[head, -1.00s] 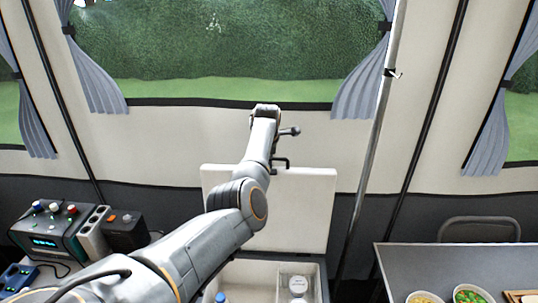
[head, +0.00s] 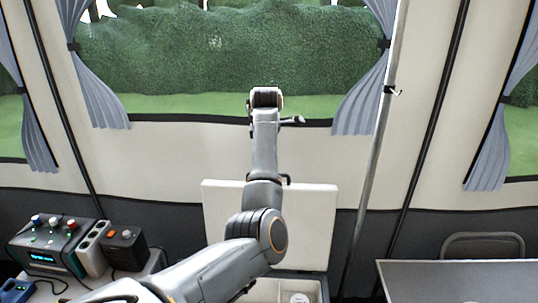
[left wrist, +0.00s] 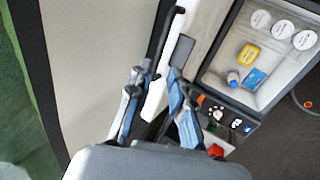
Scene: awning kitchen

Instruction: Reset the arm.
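My left arm (head: 263,155) comes in from the bottom left of the head view and stands raised above the open cooler box. Its far end is in front of the window, higher than the cooler's lid. The left gripper (left wrist: 155,77) shows in the left wrist view with its two blue-and-grey fingers apart and nothing held between them. The lid's edge appears behind the fingers there. In the head view the fingers are mostly hidden by the wrist. My right arm and gripper are in neither view.
The cooler box (head: 318,290) stands open with its white lid (head: 318,215) upright. In the left wrist view it holds white-capped containers (left wrist: 283,30), a yellow item (left wrist: 248,54) and a blue packet (left wrist: 253,78). A control box (head: 55,245) stands left; a grey table (head: 460,278) stands right.

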